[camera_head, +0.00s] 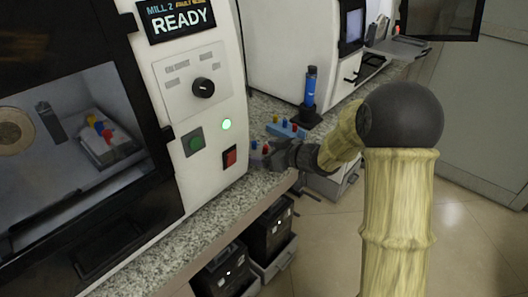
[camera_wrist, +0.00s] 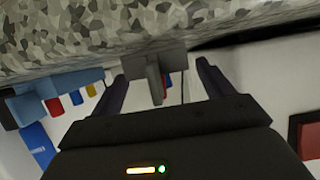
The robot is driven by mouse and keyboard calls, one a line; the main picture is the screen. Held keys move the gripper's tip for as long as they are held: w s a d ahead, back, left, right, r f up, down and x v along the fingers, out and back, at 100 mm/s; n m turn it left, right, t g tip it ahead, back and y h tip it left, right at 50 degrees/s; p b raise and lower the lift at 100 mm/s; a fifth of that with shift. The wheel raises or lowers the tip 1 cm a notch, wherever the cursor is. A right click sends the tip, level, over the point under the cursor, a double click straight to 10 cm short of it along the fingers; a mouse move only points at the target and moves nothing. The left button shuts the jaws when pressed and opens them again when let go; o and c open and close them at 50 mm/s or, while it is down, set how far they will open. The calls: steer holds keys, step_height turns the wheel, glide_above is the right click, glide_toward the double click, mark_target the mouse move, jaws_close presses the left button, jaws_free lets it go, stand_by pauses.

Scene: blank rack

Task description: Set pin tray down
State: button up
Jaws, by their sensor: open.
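My gripper (camera_head: 274,156) is low over the granite counter, beside the front of the white mill. In the wrist view my gripper (camera_wrist: 160,72) has its two fingers apart. A grey handle (camera_wrist: 154,78) stands between the fingers, with a visible gap on each side. It belongs to the grey pin tray (camera_wrist: 136,62), which rests against the counter surface in this inverted view. Red and blue pins show partly behind the handle. In the head view the tray's pins (camera_head: 265,148) show just left of the gripper, and the gripper hides much of the tray.
A blue tray (camera_head: 291,130) with coloured pins lies just behind on the granite counter (camera_head: 215,205). A blue upright tool (camera_head: 310,88) stands in a dark base nearby. The mill's panel (camera_head: 195,100) rises close at left. Black bins (camera_head: 268,228) sit below the counter edge.

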steer(key=p+v, duration=0.2)
steer(key=v, duration=0.9)
steer(key=shift+r, duration=0.2)
steer(key=shift+d, duration=0.15)
steer(key=s+d+f+m+h, duration=0.3)
steer(key=s+d+m+h, duration=0.3)
steer(key=d+h, duration=0.4)
steer(key=s+f+m+g, duration=0.3)
steer(key=s+m+g, duration=0.1)
steer(key=s, duration=1)
steer(key=shift+f+g+h, duration=0.15)
steer(key=shift+g+h, duration=0.25)
steer(key=shift+g, duration=0.5)
